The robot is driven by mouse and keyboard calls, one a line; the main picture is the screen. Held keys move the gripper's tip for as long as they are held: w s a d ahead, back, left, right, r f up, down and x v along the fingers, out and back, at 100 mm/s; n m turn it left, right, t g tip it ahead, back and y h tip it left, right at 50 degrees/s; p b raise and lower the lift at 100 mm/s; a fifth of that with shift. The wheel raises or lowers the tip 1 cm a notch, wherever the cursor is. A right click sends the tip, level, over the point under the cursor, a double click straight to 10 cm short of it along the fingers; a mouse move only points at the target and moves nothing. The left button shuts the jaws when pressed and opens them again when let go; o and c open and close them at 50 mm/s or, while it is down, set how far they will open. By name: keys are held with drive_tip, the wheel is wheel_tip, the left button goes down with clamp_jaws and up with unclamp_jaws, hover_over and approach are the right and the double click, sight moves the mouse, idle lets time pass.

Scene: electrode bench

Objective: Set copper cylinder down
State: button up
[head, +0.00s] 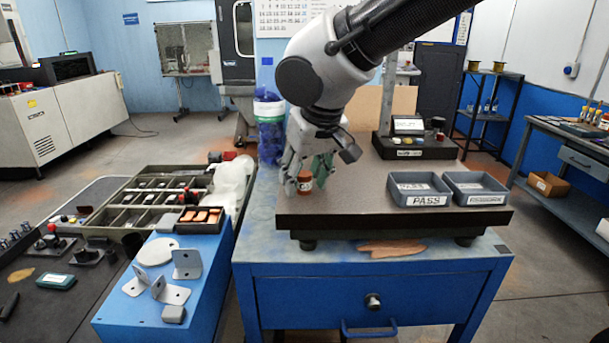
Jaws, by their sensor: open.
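The copper cylinder (304,182) stands upright near the left front edge of the dark surface plate (375,215) on the blue cabinet. A light patch shows on its side. My gripper (309,178) reaches down over it with fingers on both sides. The jaws are open, and the cylinder is between them. Its base appears to rest on the plate. Whether a finger touches its side is too small to tell.
A grey PASS tray (420,201) and a second grey tray (497,200) stand at the plate's right. A dark instrument (412,150) stands behind. Left are a small tray of copper pieces (200,229) and metal brackets (187,264). The plate's middle is clear.

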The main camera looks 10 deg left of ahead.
drive_tip(key=v, duration=1.2)
drive_tip(key=shift+r, duration=0.1)
drive_tip(key=w+d+f+m+h, duration=0.1)
drive_tip(key=w+d+m, duration=0.15)
drive_tip(key=d, duration=1.05)
drive_tip(key=w+d+f+m, duration=0.1)
drive_tip(key=w+d, duration=0.2)
drive_tip(key=d, duration=1)
drive_tip(key=s+d+f+m+h, duration=0.1)
drive_tip(key=s+d, duration=0.4)
drive_tip(key=d, duration=0.5)
drive_tip(key=s+d+f+m+h, duration=0.1)
drive_tip(key=s+d+f+m, duration=0.2)
drive_tip(key=s+d+f, duration=0.3)
drive_tip(key=d, duration=0.3)
drive_tip(key=shift+s+d+f+m+t, duration=0.25)
drive_tip(key=shift+d+m+t, duration=0.1)
drive_tip(key=shift+t, duration=0.05)
